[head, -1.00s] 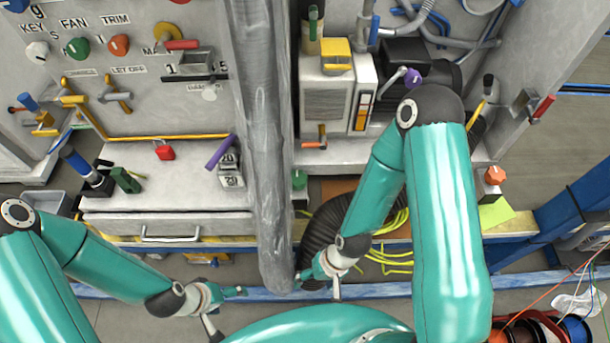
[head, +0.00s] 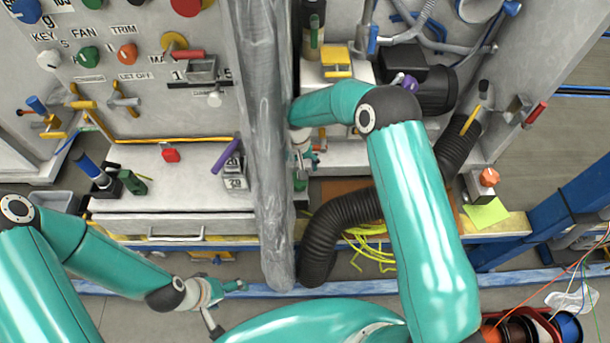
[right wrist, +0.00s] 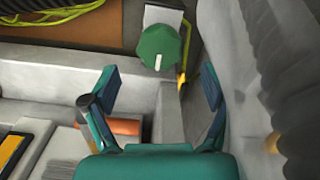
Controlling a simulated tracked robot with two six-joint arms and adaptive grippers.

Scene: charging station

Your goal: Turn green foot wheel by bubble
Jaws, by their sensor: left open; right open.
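The green wheel (right wrist: 157,47) shows in the right wrist view as a faceted knob with a white mark on its lower edge, by a pale plate. In the head view only a small part of this wheel (head: 300,184) shows, low beside the grey wrapped column. My right gripper (right wrist: 160,82) is open and empty; its fingers stand on both sides below the wheel in the picture, not around it. In the head view the right gripper (head: 309,160) is partly hidden by my arm. My left gripper (head: 240,286) is open and empty near the floor. I cannot make out a bubble.
The grey wrapped column (head: 265,150) stands close left of my right gripper. A black ribbed hose (head: 335,218) and yellow cables (head: 368,250) lie to its right. An orange-handled part (right wrist: 108,127) lies behind the left finger in the right wrist view.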

